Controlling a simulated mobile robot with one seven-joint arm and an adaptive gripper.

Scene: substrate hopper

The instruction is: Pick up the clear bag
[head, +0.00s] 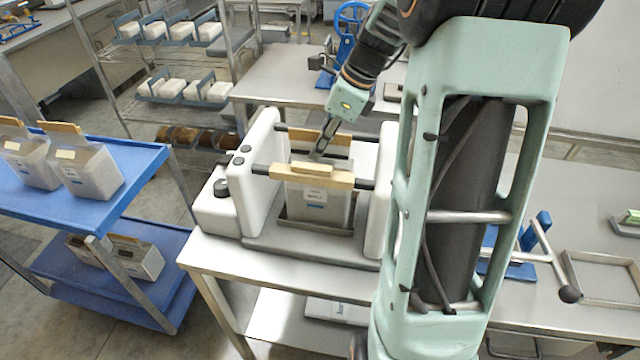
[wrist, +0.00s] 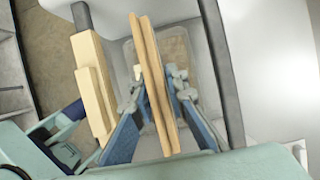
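The clear bag (head: 318,205), greyish with a small label, sits upright between the white side walls of a hopper stand. A pale wooden bar with a block (head: 312,175) crosses in front of its top; another wooden strip (head: 300,135) shows behind. My gripper (head: 317,156) points down at the bag's top, between these strips. In the wrist view my gripper (wrist: 158,85) is open, its fingers on either side of a double wooden strip (wrist: 152,60). Slim gaps seem to show beside that strip. A translucent container-like part (wrist: 176,45) lies beyond it. The fingertips' contact is hard to judge.
A blue cart (head: 100,205) at left carries more bags. A wire rack (head: 165,60) holds white and brown packs. The hopper's white walls (head: 255,165) stand close on both sides. A metal tray (head: 600,275) and blue-based tool lie on the bench at right.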

